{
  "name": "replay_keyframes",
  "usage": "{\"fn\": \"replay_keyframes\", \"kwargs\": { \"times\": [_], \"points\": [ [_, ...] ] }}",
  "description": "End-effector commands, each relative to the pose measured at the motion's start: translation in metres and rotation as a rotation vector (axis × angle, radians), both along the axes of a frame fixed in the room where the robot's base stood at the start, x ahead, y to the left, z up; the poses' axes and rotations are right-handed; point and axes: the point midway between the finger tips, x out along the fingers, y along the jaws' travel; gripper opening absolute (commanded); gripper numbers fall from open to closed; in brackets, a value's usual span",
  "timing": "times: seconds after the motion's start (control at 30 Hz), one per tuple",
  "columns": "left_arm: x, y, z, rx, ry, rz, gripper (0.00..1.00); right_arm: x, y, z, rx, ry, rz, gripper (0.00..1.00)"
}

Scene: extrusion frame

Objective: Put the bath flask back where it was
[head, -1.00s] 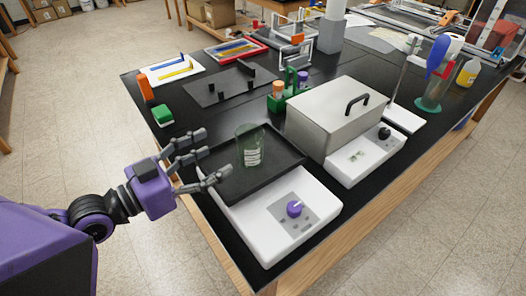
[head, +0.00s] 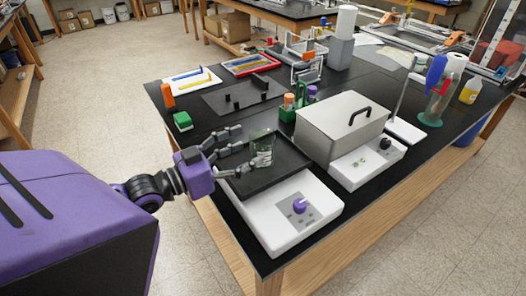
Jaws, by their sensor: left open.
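A clear greenish glass flask (head: 262,146) with pale markings stands upright on the black platform (head: 283,174) of a white shaker (head: 273,229) with a purple knob. My left gripper (head: 243,150) is open at the flask's left side, its fingers pointing toward it. The fingertips are very near the glass; I cannot tell whether they touch it. Right of the shaker is a metal bath (head: 328,135) on a white base, its lid with the black handle (head: 360,115) on top. The bath's inside is hidden. My right gripper is not in view.
A green rack with tubes (head: 287,115) stands behind the platform. A green block (head: 182,121) and an orange object (head: 168,96) are at the table's left edge. A stand (head: 405,131) and a bottle (head: 470,91) are right of the bath.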

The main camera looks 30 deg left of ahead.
Motion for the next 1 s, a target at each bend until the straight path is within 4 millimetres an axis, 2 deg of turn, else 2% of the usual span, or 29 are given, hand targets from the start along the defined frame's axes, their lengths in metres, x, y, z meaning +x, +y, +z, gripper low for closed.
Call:
{"fn": "replay_keyframes", "kwargs": {
  "times": [0.1,0.27,0.6,1.0],
  "points": [
    [0.018,-0.004,-0.001,-0.001,-0.005,0.000,0.67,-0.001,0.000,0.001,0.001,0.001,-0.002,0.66],
    [0.034,-0.011,-0.001,0.000,-0.005,0.000,0.67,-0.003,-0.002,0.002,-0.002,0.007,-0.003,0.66],
    [0.039,-0.013,-0.003,0.001,-0.002,-0.001,0.65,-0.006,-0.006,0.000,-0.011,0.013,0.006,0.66],
    [0.039,-0.013,-0.003,0.002,-0.003,-0.001,0.13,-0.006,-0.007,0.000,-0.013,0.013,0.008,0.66]
  ]
}}
